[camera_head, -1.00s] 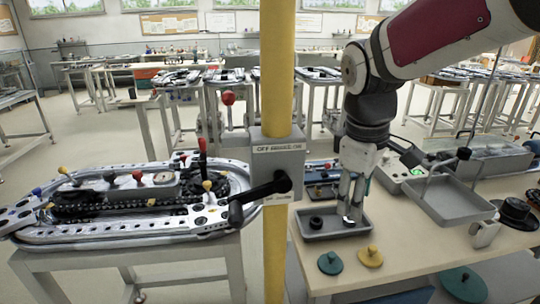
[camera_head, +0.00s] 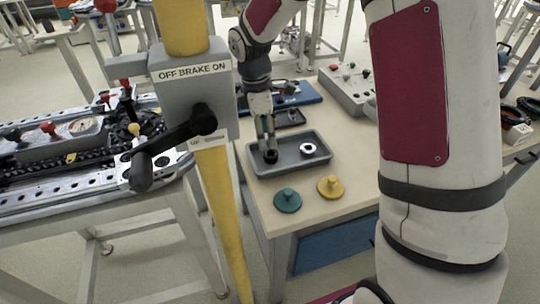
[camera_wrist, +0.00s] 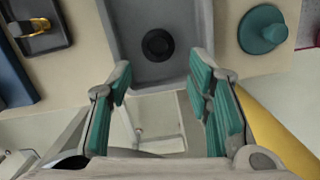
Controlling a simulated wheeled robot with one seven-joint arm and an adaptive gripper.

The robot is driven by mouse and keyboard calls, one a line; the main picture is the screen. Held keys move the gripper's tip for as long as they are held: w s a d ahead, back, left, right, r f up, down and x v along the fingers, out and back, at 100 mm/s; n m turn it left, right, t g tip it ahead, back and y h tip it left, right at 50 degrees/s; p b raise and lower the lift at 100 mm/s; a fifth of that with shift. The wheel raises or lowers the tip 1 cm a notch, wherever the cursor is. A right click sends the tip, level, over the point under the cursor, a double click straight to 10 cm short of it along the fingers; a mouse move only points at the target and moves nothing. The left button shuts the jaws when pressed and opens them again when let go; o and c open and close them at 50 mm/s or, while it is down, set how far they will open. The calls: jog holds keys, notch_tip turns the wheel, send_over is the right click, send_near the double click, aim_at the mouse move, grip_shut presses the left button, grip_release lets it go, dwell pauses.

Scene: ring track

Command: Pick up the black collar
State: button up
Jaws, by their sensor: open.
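The black collar (camera_wrist: 158,45) lies in the grey tray (camera_wrist: 121,18), seen from above in the wrist view. It is a dark round ring with a darker centre. My gripper (camera_wrist: 160,75) is open, one green-padded finger on each side, with the collar past the fingertips and roughly in line with the gap. In the head view my gripper (camera_head: 267,145) points down over the left part of the tray (camera_head: 262,172). The black collar (camera_head: 270,157) shows at its fingertips there; contact cannot be told.
A pale collar with a dark centre (camera_head: 309,149) lies to the right in the same tray. A teal knobbed disc (camera_head: 287,201) and a yellow one (camera_head: 330,188) stand in front. A yellow post (camera_head: 217,200) with a brake lever box (camera_head: 190,85) stands left of the table.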

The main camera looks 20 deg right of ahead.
aim_at(271, 153)
jog(key=f, duration=0.2)
jog(key=d+f, duration=0.1)
jog(key=f, duration=0.4)
jog(key=shift+d, duration=0.15)
jog(key=c, duration=1)
